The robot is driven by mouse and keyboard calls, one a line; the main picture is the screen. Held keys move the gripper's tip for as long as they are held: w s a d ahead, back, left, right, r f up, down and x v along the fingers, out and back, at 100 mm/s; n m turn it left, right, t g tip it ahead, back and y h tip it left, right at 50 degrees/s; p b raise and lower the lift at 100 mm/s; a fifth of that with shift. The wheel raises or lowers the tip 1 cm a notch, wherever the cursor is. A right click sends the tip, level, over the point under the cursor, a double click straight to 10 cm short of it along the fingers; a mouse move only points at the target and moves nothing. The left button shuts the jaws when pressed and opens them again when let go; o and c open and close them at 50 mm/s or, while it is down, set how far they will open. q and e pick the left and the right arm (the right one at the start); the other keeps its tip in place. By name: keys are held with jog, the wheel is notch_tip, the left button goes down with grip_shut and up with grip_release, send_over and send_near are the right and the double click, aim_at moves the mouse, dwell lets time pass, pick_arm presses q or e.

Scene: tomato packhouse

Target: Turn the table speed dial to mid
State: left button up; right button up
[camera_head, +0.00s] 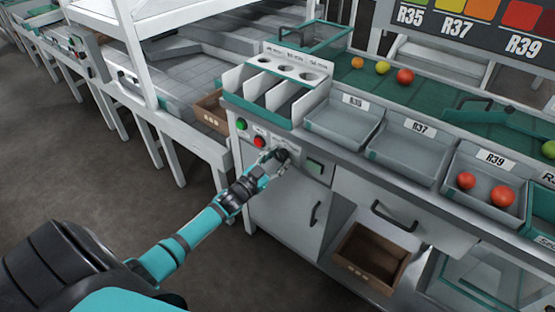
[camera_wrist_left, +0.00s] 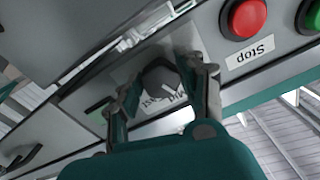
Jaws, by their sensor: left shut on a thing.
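The table speed dial (camera_wrist_left: 160,80) is a dark round knob on the grey control panel. In the left wrist view it sits between the two fingers of my left gripper (camera_wrist_left: 163,85), which are shut on it. Parts of the printed scale, including "Mid", show beside the dial; the pointer's exact setting is hard to read. In the head view my left gripper (camera_head: 275,160) reaches the panel at the dial, right of the red button. The dial is mostly hidden by the fingers there. My right gripper is not seen.
A red stop button (camera_head: 260,142) and a green button (camera_head: 241,124) are close to the left gripper. A green-dark rectangle (camera_head: 315,167) is right of it on the panel. Trays R35, R37 and R39 (camera_head: 490,186) line the table above; a brown crate (camera_head: 370,255) is below.

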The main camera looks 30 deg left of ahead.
pick_arm(q)
jog(key=shift+m, duration=2)
jog(key=o, duration=1.2)
jog(key=s, duration=0.8)
jog(key=s+a, duration=0.1)
jog(key=s, duration=0.3)
